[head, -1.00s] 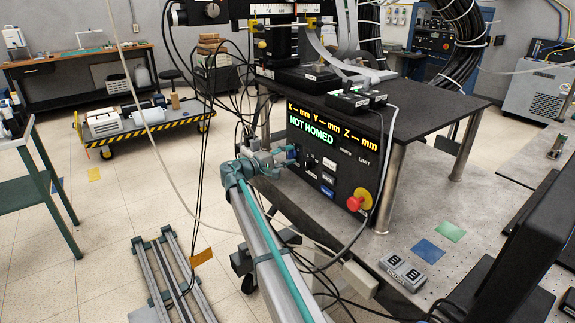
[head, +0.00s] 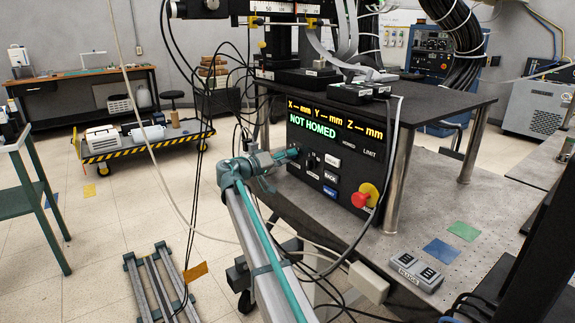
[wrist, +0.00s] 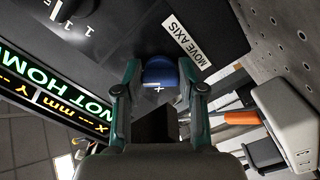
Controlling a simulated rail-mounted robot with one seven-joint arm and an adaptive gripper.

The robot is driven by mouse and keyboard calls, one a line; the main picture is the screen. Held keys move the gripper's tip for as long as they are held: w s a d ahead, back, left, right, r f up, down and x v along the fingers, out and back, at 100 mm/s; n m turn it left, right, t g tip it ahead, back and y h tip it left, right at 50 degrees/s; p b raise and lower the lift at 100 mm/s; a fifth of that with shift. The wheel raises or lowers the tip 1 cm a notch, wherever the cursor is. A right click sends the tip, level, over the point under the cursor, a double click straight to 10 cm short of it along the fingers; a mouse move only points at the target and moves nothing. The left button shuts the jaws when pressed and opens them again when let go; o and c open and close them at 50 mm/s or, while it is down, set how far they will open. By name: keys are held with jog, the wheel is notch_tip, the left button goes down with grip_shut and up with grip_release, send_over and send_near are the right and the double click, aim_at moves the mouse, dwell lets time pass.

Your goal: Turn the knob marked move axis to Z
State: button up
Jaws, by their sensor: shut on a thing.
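The blue move-axis knob (wrist: 160,72) sits between the two teal fingers of my gripper (wrist: 160,82) in the wrist view, beside the white MOVE AXIS label (wrist: 187,42). My gripper is shut on the knob. A white line and a small plus show near the knob; I cannot tell which axis it points to. In the head view my gripper (head: 293,153) reaches the left side of the black control panel (head: 325,183) and hides the knob. The panel's display (head: 327,117) reads NOT HOMED, with X, Y and Z in mm.
A red button (head: 361,200) on a yellow mount stands out at the panel's lower right. Loose cables (head: 384,190) hang in front of the panel. A grey two-button box (head: 411,271) lies on the metal table to the right.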

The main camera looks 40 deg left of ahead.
jog(key=shift+m+b, duration=0.35)
jog(key=shift+m, duration=0.25)
jog(key=o, duration=1.1)
jog(key=shift+o, duration=0.2)
jog(key=shift+s, duration=0.1)
jog(key=v, duration=1.2)
